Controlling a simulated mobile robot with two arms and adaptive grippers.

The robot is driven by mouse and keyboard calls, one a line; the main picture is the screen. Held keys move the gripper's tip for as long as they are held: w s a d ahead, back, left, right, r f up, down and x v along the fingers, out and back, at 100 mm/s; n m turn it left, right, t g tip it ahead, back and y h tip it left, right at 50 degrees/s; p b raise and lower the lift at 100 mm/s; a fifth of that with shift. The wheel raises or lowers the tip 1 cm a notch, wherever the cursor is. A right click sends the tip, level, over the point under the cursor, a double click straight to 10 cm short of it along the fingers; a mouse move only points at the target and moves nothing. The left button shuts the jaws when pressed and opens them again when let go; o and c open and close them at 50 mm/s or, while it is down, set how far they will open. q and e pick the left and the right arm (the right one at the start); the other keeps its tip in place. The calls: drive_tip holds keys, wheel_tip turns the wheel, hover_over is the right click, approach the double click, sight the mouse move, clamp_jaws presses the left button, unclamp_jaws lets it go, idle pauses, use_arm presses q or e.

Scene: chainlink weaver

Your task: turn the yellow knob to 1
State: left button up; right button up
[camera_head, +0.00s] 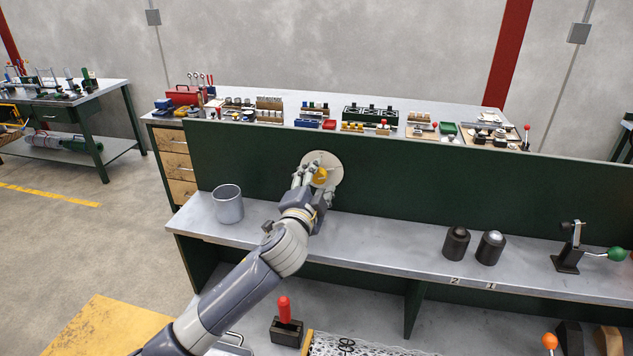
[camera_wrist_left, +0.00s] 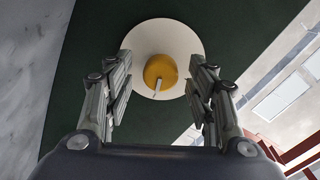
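The yellow knob (camera_head: 320,174) sits on a round cream dial plate (camera_head: 333,160) on the dark green upright panel. In the left wrist view the knob (camera_wrist_left: 160,71) shows near the middle of the plate (camera_wrist_left: 190,40), with a pale pointer mark toward the bottom of the picture. My left gripper (camera_head: 317,178) is at the plate. Its fingers (camera_wrist_left: 160,75) are apart, one on each side of the knob, with visible gaps and nothing between them in contact. No numbers on the plate are legible. My right gripper is not in view.
A grey metal cup (camera_head: 228,204) stands on the shelf left of my arm. Two dark cylinders (camera_head: 456,243) (camera_head: 490,248) and a green-handled lever clamp (camera_head: 575,250) stand to the right. The shelf between is clear.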

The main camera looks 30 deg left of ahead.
use_arm(q)
drive_tip(key=v, duration=1.2)
idle(0.4)
